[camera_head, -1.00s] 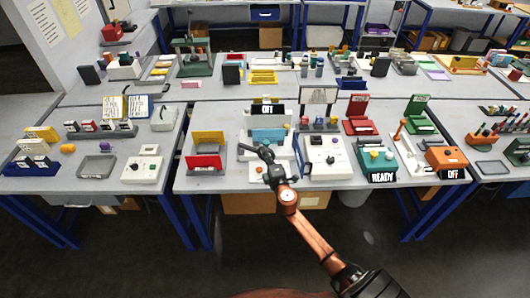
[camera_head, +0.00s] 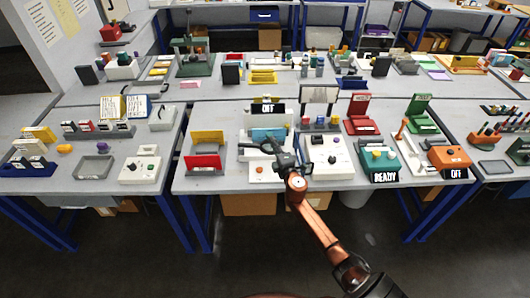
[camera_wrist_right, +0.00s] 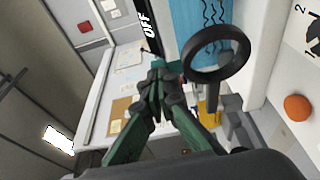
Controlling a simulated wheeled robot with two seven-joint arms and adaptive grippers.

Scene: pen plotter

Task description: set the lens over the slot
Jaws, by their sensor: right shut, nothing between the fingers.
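The lens is a dark ring (camera_wrist_right: 217,53) on a dark arm, close to the fingertips in the wrist view. In the head view its arm (camera_head: 250,146) reaches in from the left, in front of a blue sheet with wavy lines (camera_head: 262,133), also in the wrist view (camera_wrist_right: 203,20). My right gripper (camera_head: 277,152) is shut and empty beside the ring; its green-sided fingers meet in the wrist view (camera_wrist_right: 158,78). I cannot tell whether they touch the ring. I cannot make out the slot. My left gripper is not in view.
The white plotter has an OFF sign (camera_head: 267,108) behind the sheet and an orange button (camera_head: 260,170) in front. A white box with a dial (camera_head: 330,158) stands close on the right. A red and yellow holder (camera_head: 206,160) stands on the left.

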